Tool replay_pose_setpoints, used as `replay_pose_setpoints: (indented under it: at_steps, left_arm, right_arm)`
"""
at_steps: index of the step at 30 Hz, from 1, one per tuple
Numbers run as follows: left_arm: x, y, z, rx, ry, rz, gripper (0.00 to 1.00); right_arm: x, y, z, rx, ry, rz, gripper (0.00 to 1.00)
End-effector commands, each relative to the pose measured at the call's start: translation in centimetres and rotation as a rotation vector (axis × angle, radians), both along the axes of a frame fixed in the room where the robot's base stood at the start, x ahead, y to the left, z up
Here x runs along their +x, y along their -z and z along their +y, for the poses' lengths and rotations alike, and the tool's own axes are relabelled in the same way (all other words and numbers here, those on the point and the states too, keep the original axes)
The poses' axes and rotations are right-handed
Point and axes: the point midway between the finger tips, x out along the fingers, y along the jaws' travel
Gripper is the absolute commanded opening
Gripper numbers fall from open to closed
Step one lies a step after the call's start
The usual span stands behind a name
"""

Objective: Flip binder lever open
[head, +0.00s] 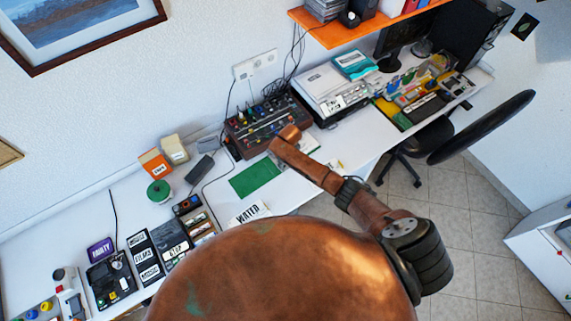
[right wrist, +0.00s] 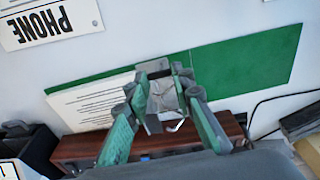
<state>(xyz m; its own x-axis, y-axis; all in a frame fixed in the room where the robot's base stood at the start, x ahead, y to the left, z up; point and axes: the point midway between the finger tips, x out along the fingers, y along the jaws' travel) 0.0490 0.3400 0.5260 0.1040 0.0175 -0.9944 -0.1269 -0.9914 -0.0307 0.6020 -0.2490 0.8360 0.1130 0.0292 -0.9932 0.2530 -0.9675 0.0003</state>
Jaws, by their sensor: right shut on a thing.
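The binder lies open on the white desk. Its green cover (right wrist: 245,62) and a white printed page (right wrist: 92,106) show in the right wrist view. The green cover also shows in the head view (head: 255,178), partly behind my right arm. My right gripper (right wrist: 160,88) reaches over the middle of the binder, its two green fingers on either side of the grey metal mechanism. It is shut on the metal lever part there. The lever's exact angle is hard to make out between the fingers. My left gripper is not in view.
A PHONE label (right wrist: 50,22) lies close to the binder. A dark mixer-like box (head: 268,125) with knobs and cables stands behind it, and a WATER label (head: 250,213) lies in front. A printer (head: 330,88) stands to the right. Several small boxes and trays lie left.

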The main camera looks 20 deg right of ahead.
Motion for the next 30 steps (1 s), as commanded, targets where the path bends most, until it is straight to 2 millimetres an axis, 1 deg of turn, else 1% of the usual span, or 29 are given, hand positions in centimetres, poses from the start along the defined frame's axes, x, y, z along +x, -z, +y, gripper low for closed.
replay_pose_setpoints:
  at_steps: [6, 7, 15, 22, 25, 28, 30]
  left_arm:
    - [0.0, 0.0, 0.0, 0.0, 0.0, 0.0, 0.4]
    - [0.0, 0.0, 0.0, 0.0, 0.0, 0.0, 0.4]
    - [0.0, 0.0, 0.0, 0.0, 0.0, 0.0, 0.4]
    - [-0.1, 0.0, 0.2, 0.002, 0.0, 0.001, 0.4]
    - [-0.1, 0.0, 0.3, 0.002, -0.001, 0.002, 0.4]
    - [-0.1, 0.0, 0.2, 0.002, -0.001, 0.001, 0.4]
    - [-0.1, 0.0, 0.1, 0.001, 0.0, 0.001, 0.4]
  right_arm:
    - [-0.1, 0.1, 0.0, 0.0, 0.0, 0.001, 0.0]
    - [-0.1, 0.1, 0.0, 0.0, 0.0, 0.001, 0.23]
    - [-0.1, 0.1, 0.0, 0.0, 0.0, 0.0, 0.41]
    - [-0.1, 0.0, 0.0, 0.0, 0.0, 0.0, 0.41]
    - [-0.1, -0.3, 0.0, 0.0, 0.0, -0.001, 0.41]
    - [-0.1, -1.1, 0.0, 0.001, -0.001, -0.002, 0.41]
    - [-0.3, -2.1, 0.0, 0.002, -0.001, -0.003, 0.41]
